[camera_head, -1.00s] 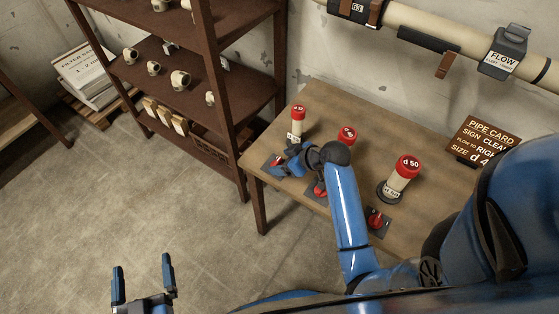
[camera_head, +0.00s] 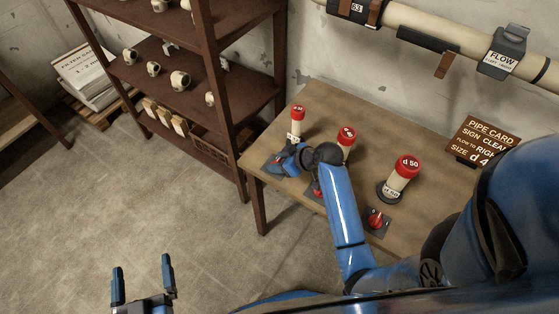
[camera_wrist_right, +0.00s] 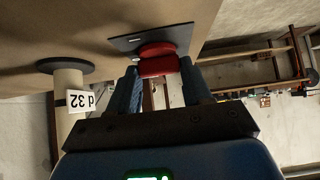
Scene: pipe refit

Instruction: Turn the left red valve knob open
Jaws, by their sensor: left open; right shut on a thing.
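The left red valve knob (camera_wrist_right: 158,60) sits on its dark plate (camera_wrist_right: 125,42) in the right wrist view. In the head view the plate (camera_head: 268,167) is at the table's left front corner, and my right gripper (camera_head: 280,161) covers much of the knob. My right gripper also shows in the wrist view (camera_wrist_right: 165,85), its two fingers shut on the knob from both sides. The middle red knob (camera_head: 317,189) is partly hidden by my right arm. The right red knob (camera_head: 376,219) is in plain view. My left gripper (camera_head: 143,283) is open and empty above the floor.
Three red-capped cylinders stand on the table (camera_head: 420,215): one at left (camera_head: 297,122), one in the middle (camera_head: 346,140), and one labelled d 50 (camera_head: 401,178). A sign card (camera_head: 484,139) stands at the back right. A brown shelf (camera_head: 205,60) is at left.

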